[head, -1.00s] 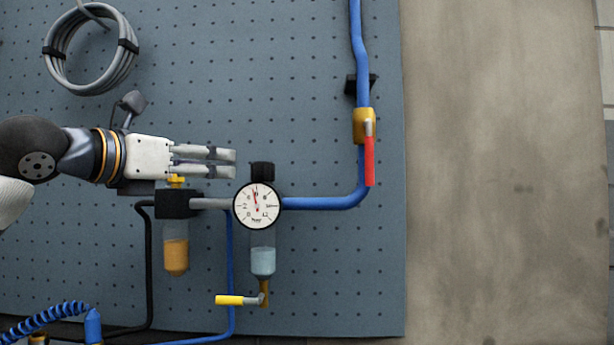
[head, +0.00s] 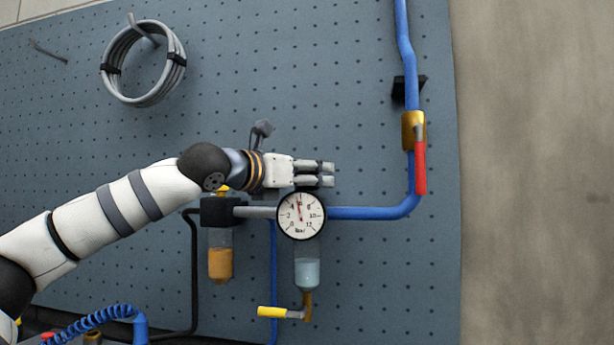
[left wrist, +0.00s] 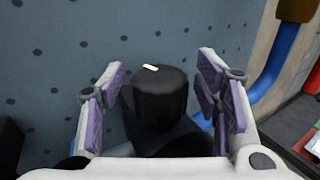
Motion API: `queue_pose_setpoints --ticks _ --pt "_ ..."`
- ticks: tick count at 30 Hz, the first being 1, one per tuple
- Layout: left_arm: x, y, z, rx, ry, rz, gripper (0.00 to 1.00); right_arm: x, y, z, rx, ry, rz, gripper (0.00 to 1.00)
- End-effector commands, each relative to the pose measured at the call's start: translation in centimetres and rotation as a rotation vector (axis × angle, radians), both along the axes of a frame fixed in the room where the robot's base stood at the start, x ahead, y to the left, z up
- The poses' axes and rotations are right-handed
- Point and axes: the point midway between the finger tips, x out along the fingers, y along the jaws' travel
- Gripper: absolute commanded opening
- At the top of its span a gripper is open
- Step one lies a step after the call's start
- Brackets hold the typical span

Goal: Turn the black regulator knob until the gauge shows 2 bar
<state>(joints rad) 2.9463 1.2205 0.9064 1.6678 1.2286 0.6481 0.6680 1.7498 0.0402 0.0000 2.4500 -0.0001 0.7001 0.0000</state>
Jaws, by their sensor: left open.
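The round white gauge (head: 301,215) sits on the air line in the head view. Its red needle points almost straight up, slightly left, well past the 2 mark. The black regulator knob (left wrist: 160,92), with a white mark on top, stands between my open left gripper's fingers in the left wrist view. Gaps show on both sides, so the fingers do not appear to press on it. In the head view my left gripper (head: 327,175) is just above the gauge and hides the knob. My right gripper is not in view.
A blue pipe (head: 368,213) runs right from the gauge and up to a red-handled valve (head: 420,167). An amber-filled bowl (head: 220,264) and a yellow-handled drain valve (head: 270,312) hang below. A coiled grey hose (head: 135,62) is upper left on the pegboard (head: 380,290).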

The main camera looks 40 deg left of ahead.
Motion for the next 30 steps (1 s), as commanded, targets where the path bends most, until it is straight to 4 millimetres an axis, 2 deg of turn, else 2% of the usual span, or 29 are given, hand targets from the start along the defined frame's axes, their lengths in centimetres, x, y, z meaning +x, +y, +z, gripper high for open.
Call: queue_pose_setpoints --ticks 3,9,10,20,30 --pt "-0.02 0.00 -0.01 0.000 0.000 0.000 0.58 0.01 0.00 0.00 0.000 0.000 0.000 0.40" --pt "-0.04 0.00 -0.01 0.000 0.000 0.000 0.12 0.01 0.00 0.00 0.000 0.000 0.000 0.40" --pt "-0.04 -0.01 -0.01 0.000 0.000 0.000 0.08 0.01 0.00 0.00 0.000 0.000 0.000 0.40" --pt "-0.05 -0.10 -0.01 0.004 0.001 0.034 0.08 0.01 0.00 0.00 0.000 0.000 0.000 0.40" --pt "0.02 -0.23 0.04 0.008 0.000 0.266 0.08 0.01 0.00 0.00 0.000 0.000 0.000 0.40"
